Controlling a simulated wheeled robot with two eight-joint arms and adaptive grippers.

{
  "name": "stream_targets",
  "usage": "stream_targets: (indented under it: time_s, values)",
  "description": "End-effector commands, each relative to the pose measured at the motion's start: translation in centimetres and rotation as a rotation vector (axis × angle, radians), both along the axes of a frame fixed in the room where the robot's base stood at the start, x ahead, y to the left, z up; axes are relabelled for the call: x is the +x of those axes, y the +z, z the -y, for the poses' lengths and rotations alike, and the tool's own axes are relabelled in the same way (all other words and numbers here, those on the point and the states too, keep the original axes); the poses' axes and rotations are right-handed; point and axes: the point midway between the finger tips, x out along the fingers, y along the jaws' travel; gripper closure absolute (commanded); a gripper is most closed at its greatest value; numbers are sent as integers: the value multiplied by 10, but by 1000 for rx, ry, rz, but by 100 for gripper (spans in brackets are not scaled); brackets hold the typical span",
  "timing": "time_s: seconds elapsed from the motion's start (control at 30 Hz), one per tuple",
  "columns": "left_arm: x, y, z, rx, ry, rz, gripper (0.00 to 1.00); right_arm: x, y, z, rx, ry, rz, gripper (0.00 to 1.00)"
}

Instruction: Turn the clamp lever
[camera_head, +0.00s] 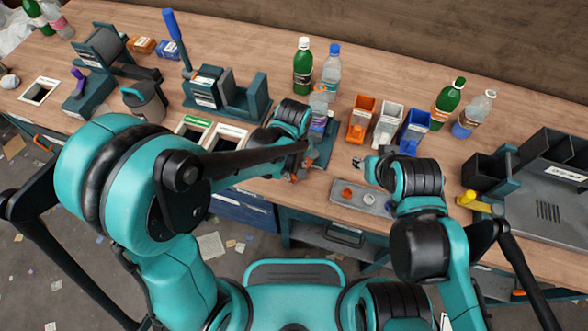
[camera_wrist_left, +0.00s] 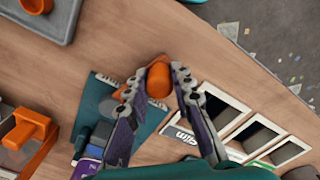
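An orange rounded piece (camera_wrist_left: 158,80), which looks like the clamp lever's handle, sits between the fingertips of my left gripper (camera_wrist_left: 160,76) in the left wrist view. The fingers are spread on either side of it, with a gap visible. A teal base plate (camera_wrist_left: 92,108) with a white label lies beside it, partly hidden by a finger. In the head view my left gripper (camera_head: 300,170) is low over the table's front edge, and the lever is hard to make out there. My right gripper (camera_head: 362,166) hovers above a grey tray; its finger opening is unclear.
The grey tray (camera_head: 340,195) holds small cups. Orange (camera_head: 360,120), white (camera_head: 387,124) and blue (camera_head: 412,131) bins stand behind. Bottles (camera_head: 303,70) stand farther back. Framed openings (camera_wrist_left: 255,138) lie close to my left gripper. A yellow handle (camera_head: 467,197) is at right.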

Motion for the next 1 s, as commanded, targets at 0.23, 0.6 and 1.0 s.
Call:
stream_targets:
  time_s: [0.23, 0.6, 1.0]
  values:
    - [1, 0, -1, 0, -7, 0, 100, 0, 0, 0, 0, 0, 0, 60]
    - [12, 0, -12, 0, -166, 0, 100, 0, -2, 0, 0, 0, 0, 60]
    - [42, -1, -30, 0, -532, 1, 100, 0, -6, 0, 0, 0, 0, 60]
